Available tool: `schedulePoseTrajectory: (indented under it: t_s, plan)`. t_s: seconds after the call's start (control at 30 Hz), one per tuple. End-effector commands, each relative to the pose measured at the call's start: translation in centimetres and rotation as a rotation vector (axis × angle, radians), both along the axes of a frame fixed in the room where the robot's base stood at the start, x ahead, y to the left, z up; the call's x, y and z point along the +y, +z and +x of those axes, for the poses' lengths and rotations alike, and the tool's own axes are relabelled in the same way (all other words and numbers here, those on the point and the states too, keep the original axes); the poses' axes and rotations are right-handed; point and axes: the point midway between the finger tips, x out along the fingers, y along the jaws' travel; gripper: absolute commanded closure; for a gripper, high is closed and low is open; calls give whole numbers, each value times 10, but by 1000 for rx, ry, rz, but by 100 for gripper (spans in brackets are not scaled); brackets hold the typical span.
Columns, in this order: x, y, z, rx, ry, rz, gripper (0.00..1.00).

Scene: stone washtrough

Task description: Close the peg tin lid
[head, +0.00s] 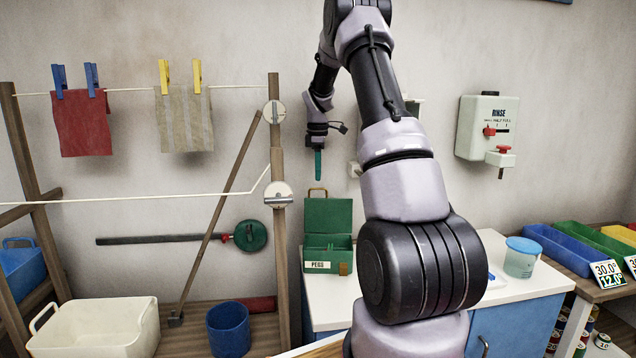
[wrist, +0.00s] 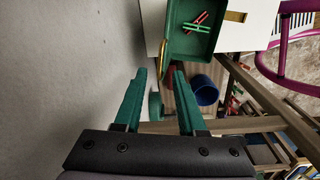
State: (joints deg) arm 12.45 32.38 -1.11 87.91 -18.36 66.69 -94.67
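The green peg tin (head: 320,267), labelled PEGS, stands on the white counter top with its green lid (head: 328,216) raised upright at the back. A wooden-looking handle (head: 317,190) shows at the lid's top edge. In the wrist view the tin (wrist: 205,42) is open, with a few red and green pegs (wrist: 195,22) inside and a brass-coloured clasp (wrist: 236,16) at its front. My gripper (head: 318,176) hangs above the lid, close to the wall, fingers pointing down.
The wall is close beside my gripper. A blue bucket (head: 228,330) and a white basin (head: 95,328) stand lower left. A wooden post (head: 278,230) with a line rises left of the tin.

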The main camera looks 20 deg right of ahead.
Motion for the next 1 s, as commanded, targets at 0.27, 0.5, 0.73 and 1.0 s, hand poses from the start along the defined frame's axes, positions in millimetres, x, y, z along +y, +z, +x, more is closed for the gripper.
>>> schedulePoseTrajectory:
  t_s: [0.27, 0.5, 0.73, 1.0]
  plan:
    - [0, -35, 1, 1, 0, 0, 60]
    - [-1, -39, 2, -2, 0, -1, 60]
    - [-1, -38, 2, -1, 0, 0, 100]
    - [-1, -38, 2, -1, 0, 0, 100]
